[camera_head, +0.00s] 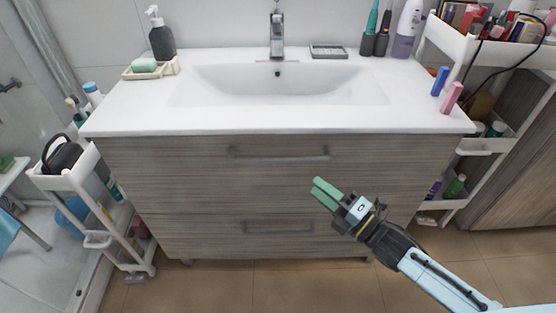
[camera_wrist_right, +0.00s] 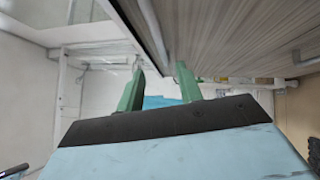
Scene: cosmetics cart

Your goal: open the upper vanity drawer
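The vanity has a wood-grain upper drawer (camera_head: 190,165), which looks shut, flush with the front below the white top. Its long bar handle (camera_head: 280,155) is in the upper middle of its front. My right gripper (camera_head: 316,187) comes in from the lower right, with its green fingers below and a little right of that handle, apart from it in the head view. In the right wrist view the gripper's fingers (camera_wrist_right: 159,80) are spread with nothing held between them. A grey bar and the wood-grain front (camera_wrist_right: 235,35) lie close beyond them. My left gripper is out of view.
The lower drawer's handle (camera_head: 278,227) is beneath. A white cart (camera_head: 75,180) stands at the left of the vanity, and a shelf rack (camera_head: 485,147) at the right. The sink (camera_head: 277,88) is above. The floor in front (camera_head: 320,288) is clear.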

